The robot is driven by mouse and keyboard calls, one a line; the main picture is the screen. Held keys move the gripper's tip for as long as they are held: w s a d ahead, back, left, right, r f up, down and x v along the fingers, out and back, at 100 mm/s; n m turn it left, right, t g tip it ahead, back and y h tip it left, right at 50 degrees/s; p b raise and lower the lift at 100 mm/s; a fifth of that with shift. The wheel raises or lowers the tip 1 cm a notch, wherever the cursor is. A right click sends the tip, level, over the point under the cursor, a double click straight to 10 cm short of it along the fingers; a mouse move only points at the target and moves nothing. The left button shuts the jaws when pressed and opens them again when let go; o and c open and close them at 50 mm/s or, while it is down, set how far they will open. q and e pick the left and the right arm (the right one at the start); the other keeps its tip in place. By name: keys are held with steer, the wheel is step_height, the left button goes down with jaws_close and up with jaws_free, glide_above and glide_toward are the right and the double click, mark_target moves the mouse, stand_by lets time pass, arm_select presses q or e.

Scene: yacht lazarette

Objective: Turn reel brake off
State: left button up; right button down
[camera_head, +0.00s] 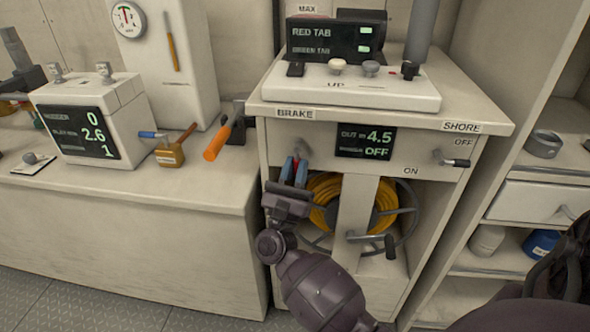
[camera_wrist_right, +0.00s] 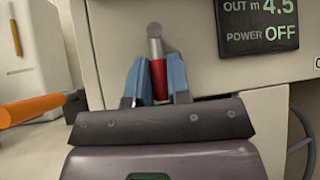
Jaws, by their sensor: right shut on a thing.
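The brake lever is a grey shaft with a red grip (camera_wrist_right: 158,76) on the front panel of the reel cabinet, under the BRAKE label (camera_head: 295,113). My right gripper (camera_head: 294,172) is at the lever, its two blue fingers shut on the red grip, one on each side. In the right wrist view the gripper (camera_wrist_right: 156,82) has the grey shaft rising between its fingertips to a round pivot on the panel. The display (camera_head: 365,141) beside it reads OUT m 4.5 and OFF; the wrist view shows POWER OFF. My left gripper is not in view.
A yellow hose reel (camera_head: 328,190) sits in the opening below, with a crank handle (camera_head: 388,246) sticking out. A SHORE lever (camera_head: 452,160) is at the panel's right. An orange-handled tool (camera_head: 217,142) lies on the left counter. Shelves stand at right.

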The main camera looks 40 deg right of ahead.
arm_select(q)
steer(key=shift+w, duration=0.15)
arm_select(e)
steer(key=c, duration=1.1)
jaws_free()
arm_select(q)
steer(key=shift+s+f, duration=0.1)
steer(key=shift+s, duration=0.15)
arm_select(e)
steer(key=shift+a+f, duration=0.15)
arm_select(q)
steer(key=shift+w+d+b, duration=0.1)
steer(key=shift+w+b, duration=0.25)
steer(key=shift+b, duration=0.15)
arm_select(e)
steer(key=v, duration=1)
steer(key=shift+s+a+f, duration=0.15)
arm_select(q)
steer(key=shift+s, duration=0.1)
